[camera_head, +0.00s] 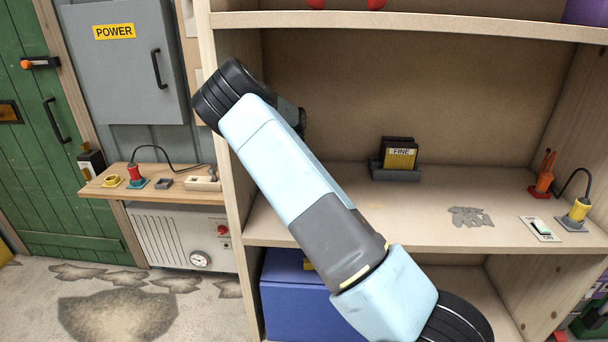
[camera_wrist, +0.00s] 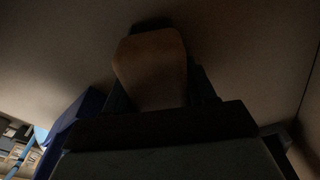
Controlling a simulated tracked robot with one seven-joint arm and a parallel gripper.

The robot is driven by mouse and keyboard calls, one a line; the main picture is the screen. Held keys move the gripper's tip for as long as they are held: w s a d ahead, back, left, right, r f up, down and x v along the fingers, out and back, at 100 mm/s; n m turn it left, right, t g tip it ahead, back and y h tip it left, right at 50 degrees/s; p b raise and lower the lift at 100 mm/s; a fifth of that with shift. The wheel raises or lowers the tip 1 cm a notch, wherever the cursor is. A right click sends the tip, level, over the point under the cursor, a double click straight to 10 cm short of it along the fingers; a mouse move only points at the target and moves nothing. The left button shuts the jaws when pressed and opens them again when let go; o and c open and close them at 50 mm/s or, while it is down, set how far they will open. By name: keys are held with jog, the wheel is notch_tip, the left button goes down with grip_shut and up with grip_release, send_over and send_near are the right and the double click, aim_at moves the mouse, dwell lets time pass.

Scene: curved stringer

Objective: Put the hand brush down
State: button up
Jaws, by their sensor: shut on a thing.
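In the wrist view, which is dark, my gripper (camera_wrist: 160,98) is shut on a brown wooden-looking piece, which I take for the hand brush (camera_wrist: 150,62). One finger shows on each side of it. A dark patch shows at its far end; I cannot make out bristles. A plain brownish surface lies beyond it, and I cannot tell whether the brush touches it. In the head view my arm crosses the shelf unit, and neither my gripper nor the brush can be seen.
A blue box (camera_head: 298,300) stands in the lower shelf bay; a blue thing (camera_wrist: 80,115) is left in the wrist view. A grey power cabinet (camera_head: 125,75) is left.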

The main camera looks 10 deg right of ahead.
jog(key=o, duration=1.4)
jog(key=r, duration=0.8)
jog(key=w+a+r, duration=0.1)
jog(key=r, duration=0.3)
